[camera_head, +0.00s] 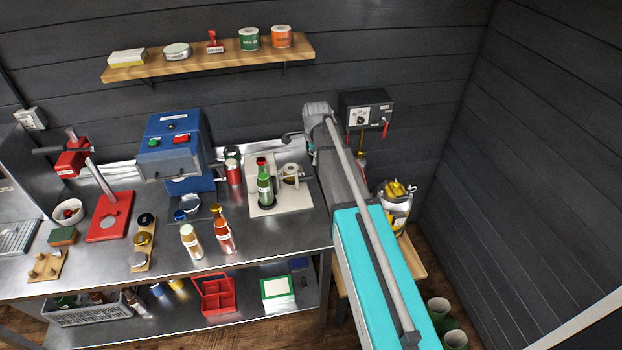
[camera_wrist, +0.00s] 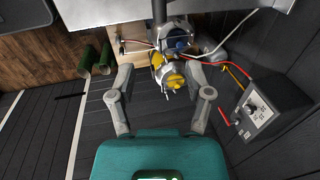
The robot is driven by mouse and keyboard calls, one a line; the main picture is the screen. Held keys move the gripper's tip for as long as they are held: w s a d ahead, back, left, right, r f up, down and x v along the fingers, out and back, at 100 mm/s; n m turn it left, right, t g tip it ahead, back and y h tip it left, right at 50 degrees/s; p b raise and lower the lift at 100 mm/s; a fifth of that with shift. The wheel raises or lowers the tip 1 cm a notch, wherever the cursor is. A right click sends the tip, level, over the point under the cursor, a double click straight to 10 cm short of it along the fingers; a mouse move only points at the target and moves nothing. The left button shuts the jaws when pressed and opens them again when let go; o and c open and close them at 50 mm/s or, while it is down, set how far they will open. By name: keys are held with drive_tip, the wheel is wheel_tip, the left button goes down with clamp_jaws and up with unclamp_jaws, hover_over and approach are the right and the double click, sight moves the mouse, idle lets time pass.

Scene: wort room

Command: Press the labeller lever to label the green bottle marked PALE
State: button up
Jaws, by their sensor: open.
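A green bottle (camera_head: 264,190) with a red top and a pale band stands upright on the cream base of the labeller (camera_head: 283,203). The lettering on the bottle is too small to read. A pale roll (camera_head: 291,172) sits at its right on the labeller. I cannot make out the lever for certain. My arm reaches up the right side of the head view, right of the labeller and apart from the bottle. My gripper (camera_wrist: 160,78) is open and empty in the wrist view. Its fingertips are not clear in the head view. The labeller and bottle are not seen in the wrist view.
A wall control box (camera_head: 366,112) and a yellow-topped vessel (camera_head: 397,205) are right of the bench.

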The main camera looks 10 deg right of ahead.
sight(312, 176)
drive_tip(key=shift+w+f+b, duration=0.45)
drive_tip(key=shift+f+b, duration=1.75)
drive_tip(key=shift+w+f+b, duration=0.4)
drive_tip(key=shift+f+b, duration=1.75)
drive_tip(key=shift+f, duration=0.05)
drive_tip(key=shift+w+f+b, duration=0.45)
drive_tip(key=shift+f+b, duration=1.75)
drive_tip(key=shift+c, duration=0.3)
clamp_jaws()
